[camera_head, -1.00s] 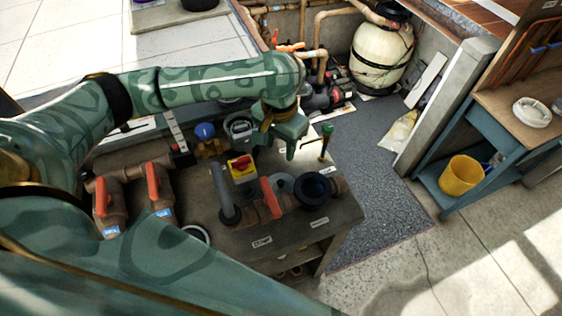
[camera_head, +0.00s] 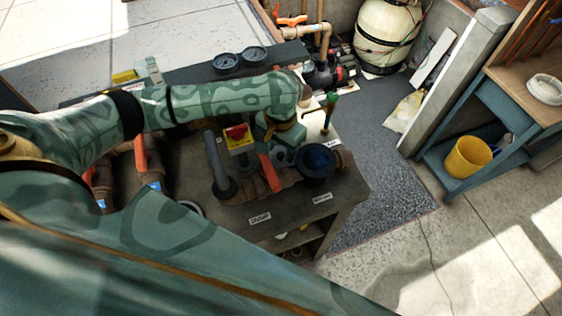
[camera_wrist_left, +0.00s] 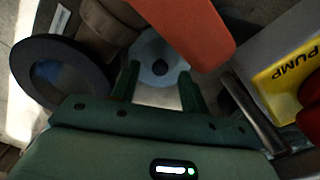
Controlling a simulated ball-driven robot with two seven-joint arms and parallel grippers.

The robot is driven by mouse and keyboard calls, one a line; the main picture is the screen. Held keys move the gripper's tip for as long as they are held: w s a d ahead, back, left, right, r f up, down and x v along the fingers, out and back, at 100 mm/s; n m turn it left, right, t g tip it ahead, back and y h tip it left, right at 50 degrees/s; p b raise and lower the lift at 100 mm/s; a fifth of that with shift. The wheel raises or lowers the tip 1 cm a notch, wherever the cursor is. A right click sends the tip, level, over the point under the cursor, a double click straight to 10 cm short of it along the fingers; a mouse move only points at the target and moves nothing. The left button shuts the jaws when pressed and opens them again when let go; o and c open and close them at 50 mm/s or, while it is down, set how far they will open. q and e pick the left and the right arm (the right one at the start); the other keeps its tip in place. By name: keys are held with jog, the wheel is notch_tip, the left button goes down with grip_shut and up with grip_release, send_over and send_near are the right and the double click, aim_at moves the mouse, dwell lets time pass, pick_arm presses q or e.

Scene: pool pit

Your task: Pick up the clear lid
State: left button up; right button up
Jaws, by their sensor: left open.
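The clear lid (camera_wrist_left: 150,50) is a pale, see-through disc with a dark centre, seen in the left wrist view between my left gripper's fingers. My left gripper (camera_wrist_left: 160,82) is open, with one finger on each side of the lid; I cannot tell whether they touch it. In the head view my left gripper (camera_head: 282,154) is over the bench, between the red-orange handle and the dark ring, and hides the lid. My right gripper is not in view.
The dark open ring (camera_head: 316,160) is close beside the gripper. An orange valve handle (camera_head: 269,174), a yellow box with a red knob (camera_head: 239,139) and a grey upright pipe (camera_head: 216,165) crowd the other side.

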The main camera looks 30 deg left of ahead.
pick_arm(q)
notch_tip(320, 180, down, 2)
jog(key=shift+f, duration=0.15)
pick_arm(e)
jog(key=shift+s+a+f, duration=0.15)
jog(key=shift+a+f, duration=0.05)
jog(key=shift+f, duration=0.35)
pick_arm(q)
jog(key=shift+c, duration=0.4)
grip_shut()
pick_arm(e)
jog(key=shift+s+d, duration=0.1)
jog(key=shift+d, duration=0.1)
pick_arm(q)
jog(key=shift+r, duration=0.25)
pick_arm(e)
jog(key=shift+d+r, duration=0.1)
